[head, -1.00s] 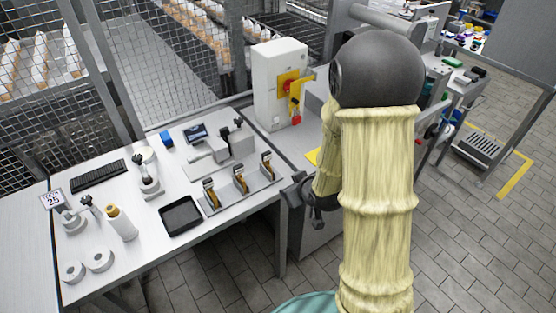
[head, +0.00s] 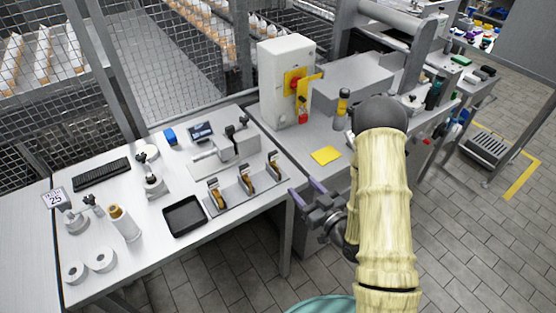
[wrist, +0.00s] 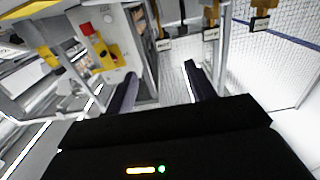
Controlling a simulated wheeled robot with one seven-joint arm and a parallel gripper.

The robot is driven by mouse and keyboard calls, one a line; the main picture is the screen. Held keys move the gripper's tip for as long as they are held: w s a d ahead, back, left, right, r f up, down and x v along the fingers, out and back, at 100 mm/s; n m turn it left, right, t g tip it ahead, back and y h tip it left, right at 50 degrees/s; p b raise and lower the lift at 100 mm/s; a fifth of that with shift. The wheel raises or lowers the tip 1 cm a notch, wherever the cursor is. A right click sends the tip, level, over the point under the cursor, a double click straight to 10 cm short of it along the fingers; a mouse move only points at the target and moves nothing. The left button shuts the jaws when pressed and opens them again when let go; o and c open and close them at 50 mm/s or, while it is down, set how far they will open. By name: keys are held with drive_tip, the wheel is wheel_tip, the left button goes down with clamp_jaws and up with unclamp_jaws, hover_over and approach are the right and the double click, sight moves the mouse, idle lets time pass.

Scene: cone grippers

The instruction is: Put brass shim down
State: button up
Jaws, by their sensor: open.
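My gripper (head: 303,188) is beyond the front edge of the bench, to the right of a small rack. Its two dark purple fingers are apart with nothing seen between them; they also show in the wrist view (wrist: 160,70). Three brass-coloured pieces stand in the rack: left (head: 214,199), middle (head: 246,183) and right (head: 272,169). I cannot tell which, if any, is the brass shim. In the wrist view, brass-coloured pieces with white labels hang into the top edge, one of them at the upper right (wrist: 263,8). The gripper is apart from them.
A black tray (head: 184,232) lies left of the rack on the bench (head: 150,262). A white cabinet (head: 283,62) with a red and yellow switch stands behind. A yellow pad (head: 326,155) lies on the grey surface at right. The floor (head: 225,285) below the bench front is open.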

sight(276, 158)
drive_tip(key=shift+w+a+f+b, duration=0.1)
drive_tip(key=shift+f+b, duration=0.05)
drive_tip(key=shift+b, duration=0.35)
drive_tip(key=b+x, duration=0.2)
drive_tip(key=b, duration=0.3)
drive_tip(key=shift+f+b, duration=0.1)
drive_tip(key=shift+b, duration=0.3)
drive_tip(key=shift+a+b, duration=0.1)
drive_tip(key=shift+b, duration=0.75)
drive_tip(key=x, duration=0.3)
drive_tip(key=b+x, duration=0.1)
drive_tip(key=x, duration=0.5)
drive_tip(key=shift+r+b, duration=0.3)
drive_tip(key=shift+b, duration=0.1)
drive_tip(key=shift+w+a, duration=0.25)
drive_tip(key=shift+w, duration=0.1)
